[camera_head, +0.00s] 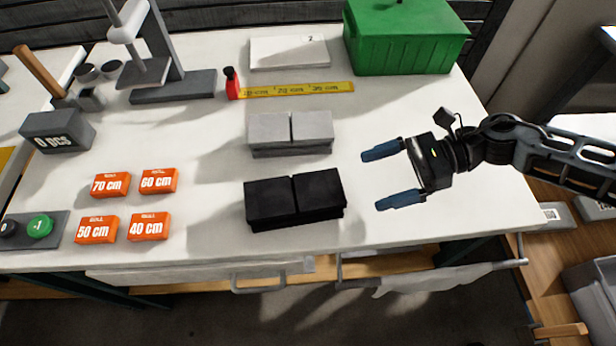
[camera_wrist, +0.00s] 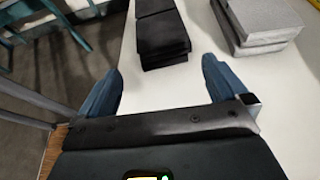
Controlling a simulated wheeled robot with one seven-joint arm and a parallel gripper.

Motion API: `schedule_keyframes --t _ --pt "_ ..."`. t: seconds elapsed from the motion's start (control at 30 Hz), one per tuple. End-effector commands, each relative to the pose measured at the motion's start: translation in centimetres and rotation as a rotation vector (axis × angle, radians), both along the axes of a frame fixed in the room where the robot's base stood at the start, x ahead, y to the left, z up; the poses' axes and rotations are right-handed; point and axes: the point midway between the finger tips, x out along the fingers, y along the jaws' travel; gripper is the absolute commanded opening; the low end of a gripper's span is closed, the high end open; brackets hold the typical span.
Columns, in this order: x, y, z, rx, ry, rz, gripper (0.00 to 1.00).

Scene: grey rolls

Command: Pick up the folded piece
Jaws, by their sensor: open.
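A black folded piece (camera_head: 270,200), with a split across its top, lies in layers on the white table (camera_head: 400,260) near its front edge. A similar grey folded piece (camera_head: 267,129) lies behind it. My gripper (camera_head: 373,181) is open and empty, to the right of both pieces with its blue fingers pointing left. In the wrist view the black piece (camera_wrist: 160,32) is ahead between and beyond the fingertips, apart from them. The grey piece (camera_wrist: 262,22) is ahead to the right there. I cannot tell which piece the task means.
A green box (camera_head: 405,40) stands at the back right, beside a flat white piece (camera_head: 288,52). A yellow ruler (camera_head: 297,89) and a red bottle (camera_head: 232,86) lie behind the grey piece. Several orange blocks (camera_head: 96,229) are at left. Table between gripper and pieces is clear.

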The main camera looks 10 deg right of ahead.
Motion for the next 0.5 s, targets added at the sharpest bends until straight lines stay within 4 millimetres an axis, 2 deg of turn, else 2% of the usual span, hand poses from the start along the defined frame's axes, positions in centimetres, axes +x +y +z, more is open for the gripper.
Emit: schedule_keyframes --t 0.13,0.5 --pt "0.4 0.8 -0.2 -0.02 -0.044 0.069 1.0" --pt "0.1 3.7 -1.1 -0.021 -0.048 0.074 1.0"
